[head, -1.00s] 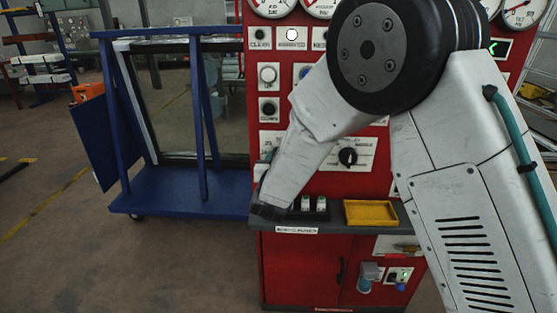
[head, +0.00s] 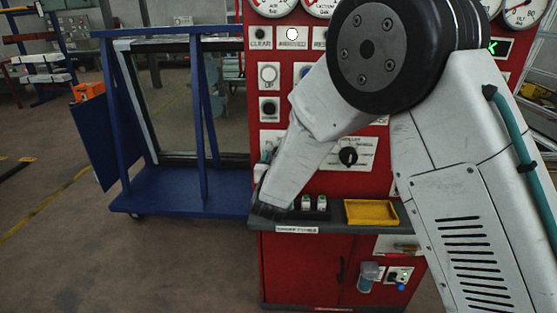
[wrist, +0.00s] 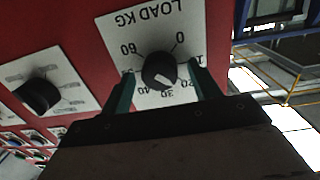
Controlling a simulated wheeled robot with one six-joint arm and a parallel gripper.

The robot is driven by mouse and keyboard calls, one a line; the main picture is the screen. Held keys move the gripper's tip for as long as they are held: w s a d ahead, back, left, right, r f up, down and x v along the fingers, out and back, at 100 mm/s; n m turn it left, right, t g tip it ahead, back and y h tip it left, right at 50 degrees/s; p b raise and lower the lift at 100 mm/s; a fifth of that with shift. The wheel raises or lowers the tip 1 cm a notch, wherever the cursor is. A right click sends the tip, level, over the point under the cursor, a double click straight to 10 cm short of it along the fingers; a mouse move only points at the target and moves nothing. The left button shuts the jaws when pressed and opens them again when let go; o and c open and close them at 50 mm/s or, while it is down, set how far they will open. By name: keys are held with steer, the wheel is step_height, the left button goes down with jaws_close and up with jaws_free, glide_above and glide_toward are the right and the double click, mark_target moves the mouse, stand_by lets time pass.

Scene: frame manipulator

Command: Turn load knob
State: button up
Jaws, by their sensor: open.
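The load knob (wrist: 160,71) is a round black knob with a white pointer mark, on a white plate (wrist: 127,28) reading LOAD KG, upside down in the wrist view. Its pointer lies toward the lower right, between the 20 and 30 marks. My gripper (wrist: 162,84) is open, with one teal finger on each side of the knob. I cannot tell whether the fingers touch it.
Another black knob on a white plate (wrist: 69,68) sits left of the load knob in the wrist view. In the head view a shelf with a yellow tray (head: 371,212) juts from the red panel (head: 300,262). A blue glass rack (head: 185,190) stands left.

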steer(key=s, duration=0.7)
steer(key=shift+s+a+r, duration=0.15)
steer(key=shift+s+a, duration=0.15)
steer(key=shift+s, duration=0.1)
steer(key=s+a+f+n+g+y, duration=0.25)
steer(key=a+f+g, duration=0.2)
steer(key=f, duration=0.35)
steer(key=s+d+g+y, duration=0.3)
steer(key=s+g, duration=0.3)
steer(key=s, duration=0.2)
steer(key=s+d+r+g+h, duration=0.1)
steer(key=s+d+r, duration=0.5)
steer(key=s+d, duration=0.3)
steer(key=s+d+r+m+g+h, duration=0.1)
steer(key=s+d+r+g+h, duration=0.1)
steer(key=s+d+r, duration=0.4)
steer(key=s+d+r+g+h, duration=0.1)
steer(key=s+d+r+g, duration=0.1)
steer(key=s+d+r, duration=0.5)
steer(key=shift+s+d+m, duration=0.35)
steer(key=shift+s+d, duration=2.05)
steer(key=shift+d, duration=1.85)
